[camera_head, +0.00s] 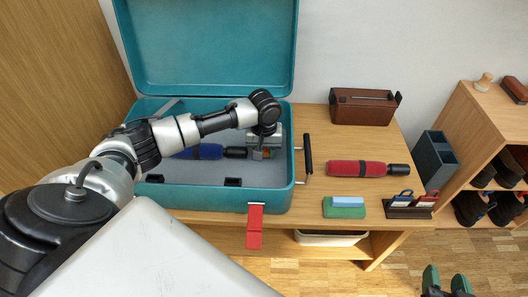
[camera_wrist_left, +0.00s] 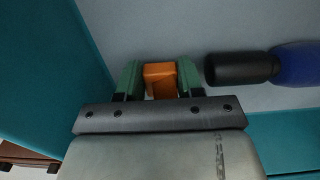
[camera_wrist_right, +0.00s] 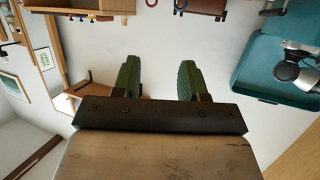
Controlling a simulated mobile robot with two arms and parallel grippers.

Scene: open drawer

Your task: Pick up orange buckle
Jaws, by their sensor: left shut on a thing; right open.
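The orange buckle (camera_wrist_left: 160,76) sits between the green fingers of my left gripper (camera_wrist_left: 159,80) in the left wrist view, and the fingers are shut on it. In the head view my left gripper (camera_head: 264,152) reaches down inside the teal case (camera_head: 230,198), near its right wall. The buckle is mostly hidden there by my arm. My right gripper (camera_wrist_right: 160,80) is open and empty in the right wrist view, away from the case.
The case lid (camera_head: 210,45) stands open. A blue cylinder with a black end (camera_head: 205,151) lies inside the case. Right of it are a black handle (camera_head: 308,154), a red bottle (camera_head: 356,168), a brown box (camera_head: 364,106), a green-blue block (camera_head: 344,208) and a grey holder (camera_head: 434,160).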

